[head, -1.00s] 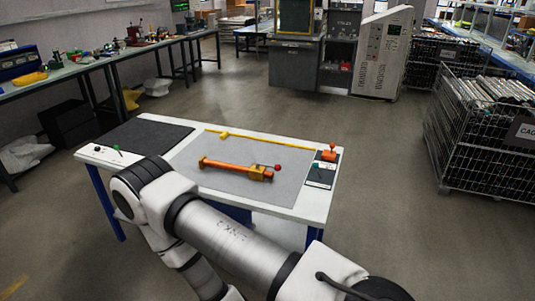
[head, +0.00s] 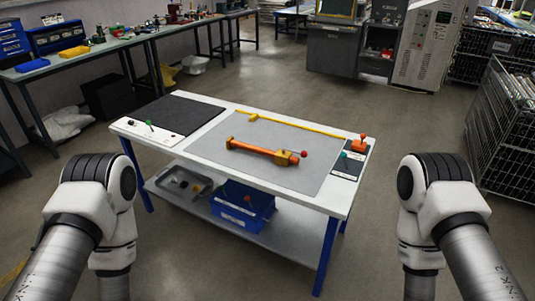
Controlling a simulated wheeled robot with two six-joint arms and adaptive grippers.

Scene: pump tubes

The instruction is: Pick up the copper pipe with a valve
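The copper pipe with a valve (head: 262,150) lies on the grey mat (head: 215,150) on the white table, in the middle of the head view. Its valve block at the right end is brass-coloured and has a red ball knob. My two arms come in at the lower left and lower right, both apart from the table and the pipe. Only their white and black joints and silver links show. Neither gripper is in view, and nothing touches the pipe.
A yellow ruler-like bar (head: 290,124) lies along the mat's back edge. A dark pad (head: 173,112) covers the table's left part. An orange valve piece (head: 358,144) sits at the right end. A blue bin (head: 241,206) and grey tray (head: 184,184) stand on the lower shelf.

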